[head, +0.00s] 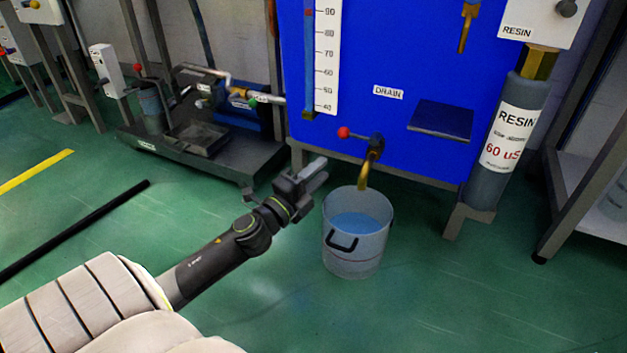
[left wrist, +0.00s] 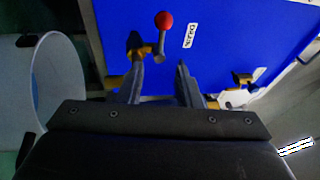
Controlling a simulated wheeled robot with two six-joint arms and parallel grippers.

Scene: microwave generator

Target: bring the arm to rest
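My left arm (head: 205,272) reaches in from the lower left of the head view. Its gripper (head: 316,172) hangs in the air just left of the bucket's rim and below the drain valve. In the left wrist view the two fingers (left wrist: 160,78) are apart, with nothing between them. The valve's red knob (left wrist: 164,20) shows beyond the fingers; it also shows in the head view (head: 344,132). My right gripper is not in view.
A grey bucket (head: 352,263) holding bluish water stands on the green floor under the brass spout (head: 364,176). The blue tank (head: 420,60) is behind it. A pump stand (head: 225,165) is at the back left. Open floor lies in front.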

